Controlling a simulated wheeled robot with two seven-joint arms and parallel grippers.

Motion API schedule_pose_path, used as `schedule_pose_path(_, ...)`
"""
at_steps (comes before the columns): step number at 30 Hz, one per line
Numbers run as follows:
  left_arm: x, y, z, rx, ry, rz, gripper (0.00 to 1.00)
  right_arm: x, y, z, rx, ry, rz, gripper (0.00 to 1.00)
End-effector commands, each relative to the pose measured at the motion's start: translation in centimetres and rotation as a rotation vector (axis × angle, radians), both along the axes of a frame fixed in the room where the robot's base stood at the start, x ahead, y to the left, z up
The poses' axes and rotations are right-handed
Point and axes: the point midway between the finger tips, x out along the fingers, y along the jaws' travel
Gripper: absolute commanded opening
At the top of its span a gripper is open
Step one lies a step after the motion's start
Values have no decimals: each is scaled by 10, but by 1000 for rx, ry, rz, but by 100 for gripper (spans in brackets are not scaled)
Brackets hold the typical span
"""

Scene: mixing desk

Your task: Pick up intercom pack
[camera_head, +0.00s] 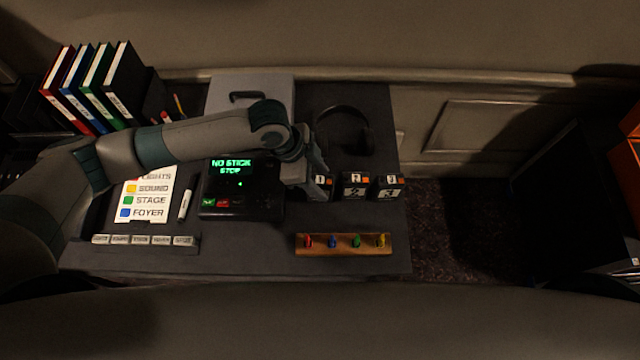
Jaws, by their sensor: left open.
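Three small dark boxes with white number labels, which look like intercom packs, stand in a row on the right half of the desk. They are pack 1 (321,181), pack 2 (354,187) and pack 3 (388,188). My left arm reaches in from the left, and my left gripper (316,187) is open at pack 1, pointing down. The gripper hides the left part of pack 1. I cannot tell whether the fingers touch it. My right gripper is not in view.
A screen unit (243,187) with green text stands left of the gripper. A headset (345,130) lies behind the packs. A wooden strip (344,251) with coloured pegs lies in front. A label card (144,198), a white marker (185,206) and binders (126,84) are left.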

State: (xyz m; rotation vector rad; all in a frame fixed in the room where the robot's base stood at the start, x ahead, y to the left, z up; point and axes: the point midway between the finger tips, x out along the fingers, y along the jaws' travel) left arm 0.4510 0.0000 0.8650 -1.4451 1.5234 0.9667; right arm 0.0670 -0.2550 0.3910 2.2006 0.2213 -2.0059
Motion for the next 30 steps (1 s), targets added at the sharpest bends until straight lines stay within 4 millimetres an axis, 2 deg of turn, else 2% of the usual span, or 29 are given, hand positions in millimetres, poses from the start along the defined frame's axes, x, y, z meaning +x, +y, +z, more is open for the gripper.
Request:
schedule_pose_path(15, 0, -1, -3, -1, -1, 0, 48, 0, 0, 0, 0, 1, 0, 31)
schedule_pose_path(17, 0, -1, -2, -1, -1, 0, 36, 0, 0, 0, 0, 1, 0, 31)
schedule_pose_path(21, 0, -1, -2, -1, -1, 0, 3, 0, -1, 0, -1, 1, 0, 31)
schedule_pose_path(22, 0, -1, -2, -1, -1, 0, 0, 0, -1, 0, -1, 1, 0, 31)
schedule_pose_path(30, 1, -1, -1, -2, -2, 0, 0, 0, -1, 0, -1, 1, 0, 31)
